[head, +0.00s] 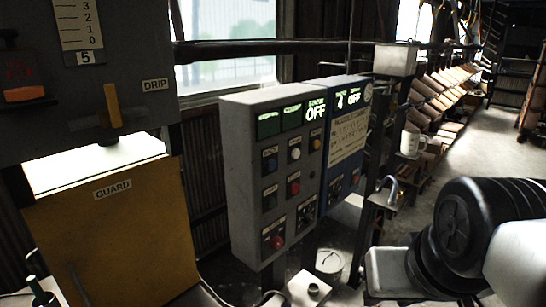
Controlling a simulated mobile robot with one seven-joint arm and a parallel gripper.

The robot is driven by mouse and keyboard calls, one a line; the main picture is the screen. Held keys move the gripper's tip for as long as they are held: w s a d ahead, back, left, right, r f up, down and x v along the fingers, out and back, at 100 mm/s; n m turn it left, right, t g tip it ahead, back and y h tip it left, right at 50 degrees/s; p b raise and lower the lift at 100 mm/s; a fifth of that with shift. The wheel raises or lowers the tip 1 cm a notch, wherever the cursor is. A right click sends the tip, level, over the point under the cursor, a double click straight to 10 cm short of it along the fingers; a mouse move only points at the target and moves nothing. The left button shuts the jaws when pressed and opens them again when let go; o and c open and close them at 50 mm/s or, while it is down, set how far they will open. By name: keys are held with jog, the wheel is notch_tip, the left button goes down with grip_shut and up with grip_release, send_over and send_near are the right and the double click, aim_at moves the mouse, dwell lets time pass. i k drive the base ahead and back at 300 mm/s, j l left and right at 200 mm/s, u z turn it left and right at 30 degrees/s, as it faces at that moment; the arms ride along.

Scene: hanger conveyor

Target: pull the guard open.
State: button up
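The guard (125,235) is a yellow-brown panel at the lower left, with a white label reading GUARD near its top edge. It stands below a grey machine housing (60,125), and a bright white gap shows between the two. A thin dark strip lies against the guard's lower left face; I cannot tell what it is. The guard's bottom is cut off by the frame. My arm's black and white links show at the lower right, well apart from the guard. My gripper is not in view.
A yellow lever (113,108) is on the housing beside a DRIP label. A grey control box (240,180) with several buttons stands right of the guard, joined to a blue panel (345,140) showing OFF. A bucket (330,262) is on the floor. Open floor (480,150) lies at right.

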aim_at(122, 237)
jog(key=u, duration=1.3)
jog(key=i+u, duration=0.2)
jog(key=u, duration=0.15)
jog(key=i+j, duration=0.1)
jog(key=i, duration=0.45)
jog(key=u, duration=0.05)
